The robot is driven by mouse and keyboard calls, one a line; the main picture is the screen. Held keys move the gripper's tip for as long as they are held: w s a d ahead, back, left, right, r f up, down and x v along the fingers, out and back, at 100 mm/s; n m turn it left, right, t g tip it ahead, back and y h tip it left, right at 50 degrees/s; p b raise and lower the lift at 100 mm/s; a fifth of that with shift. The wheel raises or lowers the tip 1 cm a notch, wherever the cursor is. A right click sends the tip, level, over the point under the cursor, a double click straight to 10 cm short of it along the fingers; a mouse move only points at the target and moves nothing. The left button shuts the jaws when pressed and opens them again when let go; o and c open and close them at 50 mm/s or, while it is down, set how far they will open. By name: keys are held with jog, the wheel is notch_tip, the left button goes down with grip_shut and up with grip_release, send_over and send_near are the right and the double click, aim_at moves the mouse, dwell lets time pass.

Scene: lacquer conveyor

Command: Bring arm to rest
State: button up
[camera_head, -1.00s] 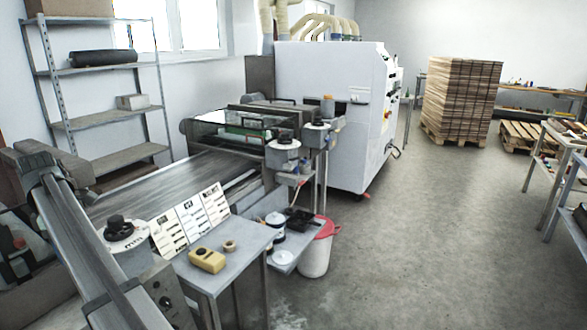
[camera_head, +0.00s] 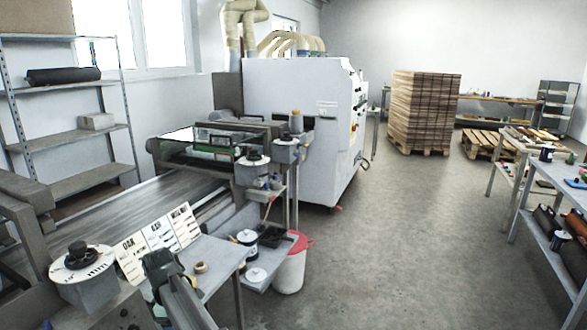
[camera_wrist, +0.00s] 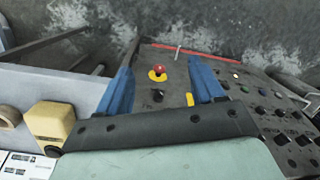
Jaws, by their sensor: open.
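My gripper (camera_wrist: 160,72) shows in the wrist view with two blue fingers spread apart and nothing between them. Beyond them is a dark control panel with a red button on a yellow base (camera_wrist: 159,72) and a black knob (camera_wrist: 157,93). In the head view, a dark end part of what looks like my arm (camera_head: 163,268) shows at the bottom, in front of the small grey table (camera_head: 215,270). The fingertips cannot be made out there.
A yellow device (camera_wrist: 50,122) lies at the left in the wrist view. Label cards (camera_head: 160,238) and a tape roll (camera_head: 200,267) are on the table. A white machine (camera_head: 300,130), a red-rimmed bucket (camera_head: 290,268) and a plank stack (camera_head: 422,112) stand beyond. The floor right of centre is clear.

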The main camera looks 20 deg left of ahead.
jog(key=w+d+f+m+g, duration=0.1)
jog(key=w+d+f+m, duration=0.4)
jog(key=d+f, duration=0.85)
jog(key=w+d+f+m+g, duration=0.1)
jog(key=w+d+f+m, duration=0.35)
jog(key=d+f, duration=0.9)
jog(key=s+d+f+m+g, duration=0.15)
jog(key=d+f, duration=0.35)
jog(key=d, duration=0.7)
jog(key=s+d+f+m, duration=0.2)
jog(key=d+f, duration=0.2)
jog(key=d, duration=0.8)
jog(key=s+d+f+m+g, duration=0.1)
jog(key=s+d+f+m, duration=0.1)
jog(key=s+d, duration=0.4)
jog(key=s+d+f+m+g+y, duration=0.1)
jog(key=s+d+f+m, duration=0.2)
jog(key=s+d, duration=0.3)
jog(key=s+d+f+m+g, duration=0.1)
jog(key=s+d+f+m, duration=0.1)
jog(key=s+d+m, duration=0.2)
jog(key=s+d, duration=0.3)
jog(key=s, duration=0.3)
jog(key=shift+f+m, duration=0.3)
jog(key=shift+f, duration=0.1)
jog(key=shift+s, duration=0.1)
